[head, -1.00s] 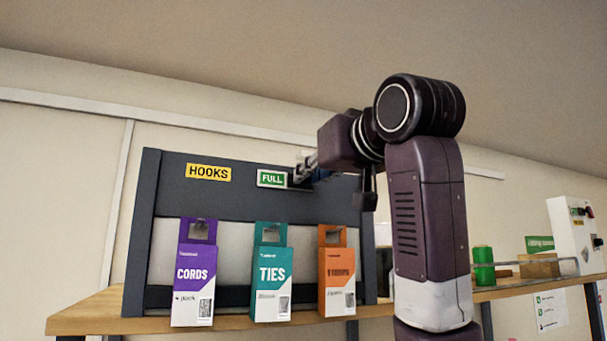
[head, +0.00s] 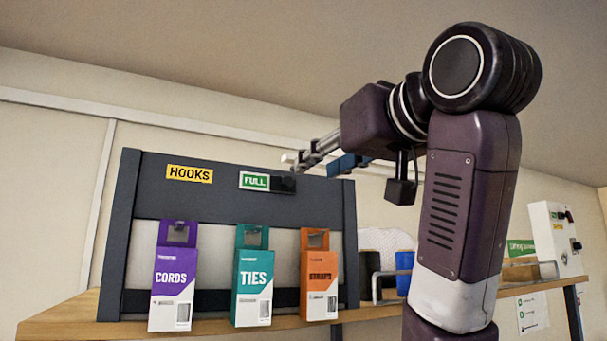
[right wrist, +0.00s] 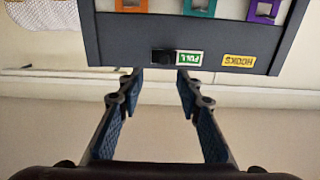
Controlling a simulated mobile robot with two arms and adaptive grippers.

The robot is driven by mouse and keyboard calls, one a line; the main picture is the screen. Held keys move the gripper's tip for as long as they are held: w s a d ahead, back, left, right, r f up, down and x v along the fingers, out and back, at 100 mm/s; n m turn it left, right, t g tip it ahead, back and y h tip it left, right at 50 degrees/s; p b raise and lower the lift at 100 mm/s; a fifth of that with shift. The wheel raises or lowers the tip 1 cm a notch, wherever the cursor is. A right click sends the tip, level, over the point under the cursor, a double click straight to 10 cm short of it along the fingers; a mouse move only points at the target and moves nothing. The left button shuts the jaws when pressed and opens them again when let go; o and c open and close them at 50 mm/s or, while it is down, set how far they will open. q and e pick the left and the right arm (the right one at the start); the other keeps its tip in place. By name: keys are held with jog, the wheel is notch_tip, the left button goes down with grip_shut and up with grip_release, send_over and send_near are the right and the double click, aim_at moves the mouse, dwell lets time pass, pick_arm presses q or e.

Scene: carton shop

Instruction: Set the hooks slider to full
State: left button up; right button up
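The hooks slider (head: 268,183) is on the dark upper bar of the display rack, right of the yellow HOOKS label (head: 189,174). Its green FULL face shows at the left and its dark knob (head: 284,184) sits at the right end. In the right wrist view the slider (right wrist: 178,57) appears upside down, with the dark knob beside the green FULL face. My right gripper (head: 300,158) is just above and right of the slider, apart from it. Its two fingers (right wrist: 159,82) are spread and empty in the right wrist view. My left gripper is not in view.
Purple CORDS (head: 174,275), teal TIES (head: 253,278) and orange (head: 320,275) cartons hang on the rack (head: 130,235) below the bar. A blue cup (head: 404,262) and a white control box (head: 556,240) stand to the right. Free air lies above the rack.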

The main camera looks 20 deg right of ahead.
jog(key=s, duration=0.2)
jog(key=shift+s+d, duration=0.15)
jog(key=shift+s, duration=0.25)
jog(key=shift+s+a, duration=0.1)
jog(key=shift+a, duration=0.1)
jog(key=shift+d, duration=0.1)
